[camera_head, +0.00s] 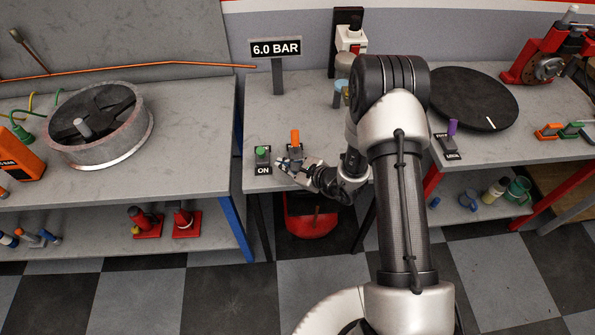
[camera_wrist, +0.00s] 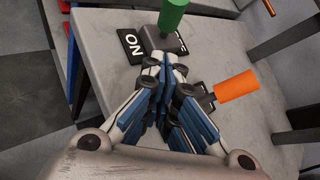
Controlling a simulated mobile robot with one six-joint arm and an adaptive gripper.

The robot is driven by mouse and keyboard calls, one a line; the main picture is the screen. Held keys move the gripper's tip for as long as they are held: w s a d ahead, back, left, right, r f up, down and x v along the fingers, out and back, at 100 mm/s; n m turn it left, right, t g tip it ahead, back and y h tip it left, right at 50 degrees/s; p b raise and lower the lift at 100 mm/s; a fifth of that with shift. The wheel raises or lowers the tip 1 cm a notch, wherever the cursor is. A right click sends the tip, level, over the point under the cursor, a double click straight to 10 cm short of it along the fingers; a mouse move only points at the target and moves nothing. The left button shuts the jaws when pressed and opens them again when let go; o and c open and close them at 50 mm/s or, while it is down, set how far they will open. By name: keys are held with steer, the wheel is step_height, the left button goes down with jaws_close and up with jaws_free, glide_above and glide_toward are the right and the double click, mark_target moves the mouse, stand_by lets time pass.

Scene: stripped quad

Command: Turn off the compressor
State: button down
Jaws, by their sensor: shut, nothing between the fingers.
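A switch with a green handle (camera_head: 262,154) stands near the front edge of the middle bench, with an ON plate (camera_head: 263,170) in front of it. To its right is a switch with an orange handle (camera_head: 295,137). A sign (camera_head: 276,48) behind them reads 6.0 BAR. My gripper (camera_head: 281,164) is shut and empty, just right of the green switch and in front of the orange one. In the wrist view my fingertips (camera_wrist: 164,68) lie between the green handle (camera_wrist: 173,14) and the orange handle (camera_wrist: 237,86). I cannot tell if they touch either switch.
A red machine (camera_head: 308,216) sits under the middle bench (camera_head: 262,110). A grey drum-shaped part (camera_head: 133,135) stands on the left bench. The right bench has a black disc (camera_head: 463,98) and a purple-handled switch (camera_head: 452,128). The bench left of the green switch is clear.

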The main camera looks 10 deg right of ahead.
mark_target(261, 152)
steer(key=shift+w+a+r, duration=0.3)
steer(key=shift+w+a, duration=0.15)
steer(key=shift+a, duration=0.25)
steer(key=shift+w+a+r, duration=0.3)
steer(key=shift+w+a, duration=0.15)
steer(key=shift+a, duration=0.25)
steer(key=shift+r, duration=0.15)
steer(key=shift+w+p, duration=0.15)
steer(key=shift+p, duration=0.2)
